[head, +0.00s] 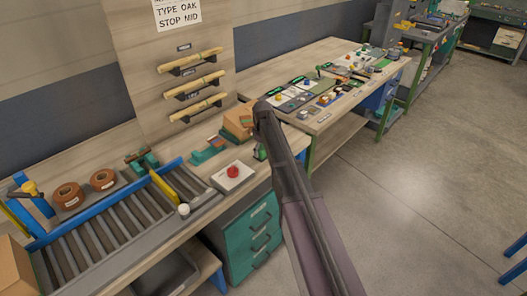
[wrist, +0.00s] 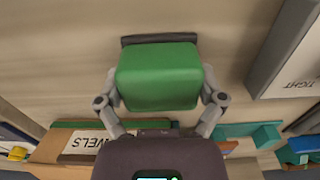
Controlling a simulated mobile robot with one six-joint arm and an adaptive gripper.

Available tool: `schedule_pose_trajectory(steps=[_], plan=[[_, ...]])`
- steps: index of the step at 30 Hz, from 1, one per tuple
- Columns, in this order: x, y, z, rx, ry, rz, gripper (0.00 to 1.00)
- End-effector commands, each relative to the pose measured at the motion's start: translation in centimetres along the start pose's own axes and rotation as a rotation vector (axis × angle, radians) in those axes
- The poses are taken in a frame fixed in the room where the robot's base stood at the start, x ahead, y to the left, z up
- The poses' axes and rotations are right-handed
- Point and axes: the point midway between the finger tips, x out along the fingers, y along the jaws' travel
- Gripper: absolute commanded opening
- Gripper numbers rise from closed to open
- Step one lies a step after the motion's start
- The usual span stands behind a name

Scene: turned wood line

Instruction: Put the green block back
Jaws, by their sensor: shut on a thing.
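The green block (wrist: 158,78) fills the middle of the wrist view. My gripper (wrist: 160,88) is shut on it, with one finger on its left side and one on its right. A dark grey strip (wrist: 158,39) shows just beyond the block's far edge; whether the block touches it or any surface below, I cannot tell. In the head view my arm reaches over the bench beside the cardboard box, and my gripper's fingers and the block cannot be made out clearly there.
A cardboard box (head: 238,120) stands by my arm; its label partly shows in the wrist view (wrist: 85,143). A teal fixture (head: 208,150) and red button box (head: 232,176) are nearby. A grey box marked TIGHT (wrist: 290,60) is at right. Dowels (head: 190,84) hang behind.

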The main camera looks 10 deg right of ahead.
Motion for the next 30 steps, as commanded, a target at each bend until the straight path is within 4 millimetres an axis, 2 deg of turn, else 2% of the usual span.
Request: schedule_pose_trajectory(steps=[5, 6, 7, 22, 30], plan=[[0.4, 0.0, 0.0, 0.000, 0.000, 0.000, 0.50], [0.3, 0.0, 0.0, 0.000, 0.000, 0.000, 0.97], [0.3, 0.0, 0.0, 0.000, 0.000, 0.000, 1.00], [0.1, 0.0, 0.0, 0.000, 0.000, 0.000, 1.00], [-1.1, 0.0, 0.0, 0.000, 0.000, 0.000, 1.00]])
